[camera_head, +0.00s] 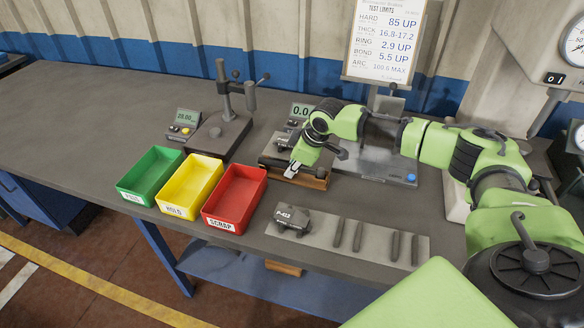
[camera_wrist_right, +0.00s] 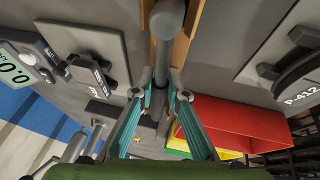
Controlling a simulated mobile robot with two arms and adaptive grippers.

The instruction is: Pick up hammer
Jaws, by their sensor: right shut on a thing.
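In the right wrist view the hammer shows as a grey rounded bar (camera_wrist_right: 166,48) over a wooden rest, running down between the fingers. My right gripper (camera_wrist_right: 159,88) has its two teal fingers closed around this bar, one on each side. The hammer is mostly hidden there by the gripper and wrist. I cannot tell whether it is lifted clear of the rest. My left gripper is not in view.
Green (camera_head: 133,188), yellow (camera_head: 172,208) and red (camera_head: 226,226) bins stand left of the gripper. A grey mat (camera_head: 325,247) with a P-412 part (camera_head: 291,219) and several dark strips lies in front. A gauge stand (camera_head: 215,135) stands behind. The bench's far left is clear.

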